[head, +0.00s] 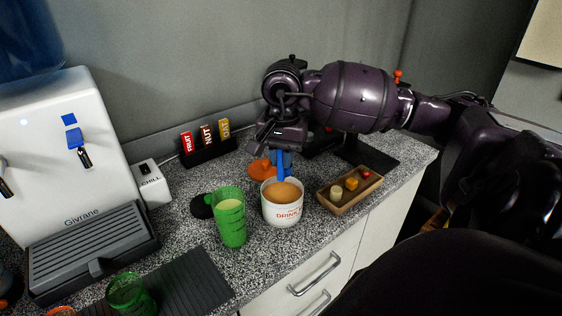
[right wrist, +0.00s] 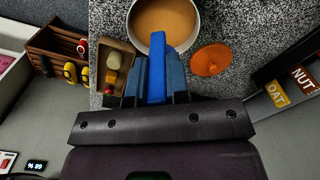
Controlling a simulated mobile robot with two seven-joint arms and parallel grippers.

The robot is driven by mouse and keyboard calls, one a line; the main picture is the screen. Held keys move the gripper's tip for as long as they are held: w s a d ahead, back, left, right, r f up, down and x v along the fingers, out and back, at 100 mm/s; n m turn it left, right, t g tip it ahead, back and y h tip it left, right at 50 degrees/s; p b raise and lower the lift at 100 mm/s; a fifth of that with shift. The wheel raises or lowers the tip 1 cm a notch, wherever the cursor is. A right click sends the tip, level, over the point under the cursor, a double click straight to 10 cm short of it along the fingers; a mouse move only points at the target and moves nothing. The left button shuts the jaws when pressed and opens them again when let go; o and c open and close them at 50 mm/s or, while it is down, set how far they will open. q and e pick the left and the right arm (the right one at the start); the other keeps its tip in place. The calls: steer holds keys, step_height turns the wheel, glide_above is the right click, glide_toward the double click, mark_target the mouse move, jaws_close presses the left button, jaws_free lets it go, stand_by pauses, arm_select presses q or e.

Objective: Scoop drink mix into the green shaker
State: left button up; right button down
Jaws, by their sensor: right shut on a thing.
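The green shaker (head: 230,222) stands upright and open on the speckled counter, with pale contents showing. To its right is the white drink mix tub (head: 283,213), open and holding tan powder; it also shows in the right wrist view (right wrist: 196,12). My right gripper (head: 284,152) is above the tub, shut on the blue handle of a scoop (right wrist: 157,68). The handle points down toward the tub's back rim. The scoop's bowl is hidden, so I cannot tell whether it is in the powder. My left gripper is out of view.
An orange lid (head: 261,169) lies behind the tub and a black lid (head: 201,206) beside the shaker. A wooden tray (head: 341,205) with small blocks is right of the tub. A water dispenser (head: 75,150), bar rack (head: 209,153) and second green cup (head: 130,294) stand left.

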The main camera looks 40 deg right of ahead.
mark_target(282, 177)
steer(key=shift+w+a+f+n, duration=0.1)
steer(key=shift+n, duration=0.5)
steer(key=shift+f+b, duration=0.3)
steer(key=shift+f, duration=1)
step_height(282, 177, down, 3)
steer(key=shift+r+b, duration=0.15)
steer(key=shift+b, duration=0.65)
step_height(282, 177, down, 4)
steer(key=shift+r+b, duration=0.25)
steer(key=shift+b, duration=0.8)
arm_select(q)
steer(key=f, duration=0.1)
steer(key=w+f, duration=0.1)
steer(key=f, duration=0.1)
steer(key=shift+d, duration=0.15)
arm_select(e)
steer(key=shift+f, duration=0.3)
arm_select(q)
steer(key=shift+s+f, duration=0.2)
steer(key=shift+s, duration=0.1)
arm_select(e)
steer(key=shift+r, duration=0.15)
